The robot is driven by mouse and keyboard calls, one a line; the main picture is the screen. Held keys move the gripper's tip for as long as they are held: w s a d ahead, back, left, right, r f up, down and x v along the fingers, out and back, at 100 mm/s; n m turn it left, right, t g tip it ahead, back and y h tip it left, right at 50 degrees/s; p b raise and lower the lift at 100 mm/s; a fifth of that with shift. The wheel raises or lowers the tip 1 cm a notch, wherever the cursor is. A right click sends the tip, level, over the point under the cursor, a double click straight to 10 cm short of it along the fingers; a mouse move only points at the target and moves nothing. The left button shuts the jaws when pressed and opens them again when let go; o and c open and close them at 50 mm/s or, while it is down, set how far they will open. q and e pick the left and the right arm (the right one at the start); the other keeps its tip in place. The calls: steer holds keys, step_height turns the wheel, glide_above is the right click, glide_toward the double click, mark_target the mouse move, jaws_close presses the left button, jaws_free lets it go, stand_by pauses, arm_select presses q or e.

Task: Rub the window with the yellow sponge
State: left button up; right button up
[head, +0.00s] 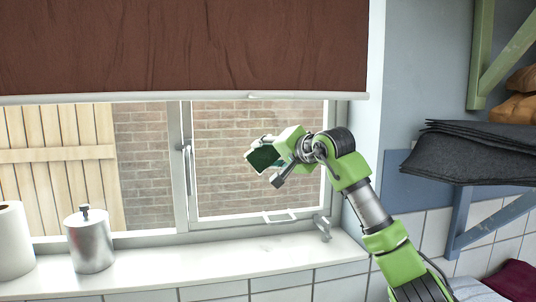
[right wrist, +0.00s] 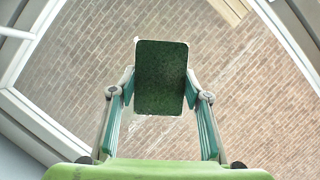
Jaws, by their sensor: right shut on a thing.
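My right gripper (head: 268,165) is shut on a sponge (head: 261,158), whose visible face is dark green; no yellow shows. In the right wrist view the sponge (right wrist: 160,77) sits between the two fingertips (right wrist: 160,90), its green face towards the camera. The gripper is in front of the right pane of the window (head: 225,185), at about mid-height. I cannot tell whether the sponge touches the glass; its far side is hidden. The pane also fills most of the right wrist view (right wrist: 70,85). My left gripper is not in view.
A brown blind (head: 180,45) covers the window's top. The white sill (head: 190,264) holds a metal canister (head: 89,243) and a white roll (head: 13,240) at left. Window handles (head: 188,170) (head: 323,227) stick out. Dark folded cloths (head: 470,155) lie on a shelf at right.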

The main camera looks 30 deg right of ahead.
mark_target(278, 157)
steer(key=shift+w+d+p, duration=0.2)
steer(key=shift+w+p, duration=0.4)
steer(key=shift+w, duration=0.05)
steer(key=shift+s+d, duration=0.3)
steer(key=shift+d, duration=0.7)
steer(key=shift+s+d, duration=0.25)
steer(key=shift+d, duration=0.7)
steer(key=shift+s+d+p, duration=0.9)
steer(key=shift+d+p, duration=0.5)
steer(key=shift+d, duration=2.55)
steer(key=shift+w+a+p, duration=0.2)
steer(key=shift+w+a, duration=0.2)
steer(key=shift+a, duration=0.95)
steer(key=shift+w+a+p, duration=0.25)
steer(key=shift+w+a, duration=0.1)
steer(key=shift+a, duration=1)
steer(key=shift+w+a+p, duration=0.2)
steer(key=shift+w+a, duration=0.2)
steer(key=shift+a, duration=0.95)
steer(key=shift+a, duration=0.15)
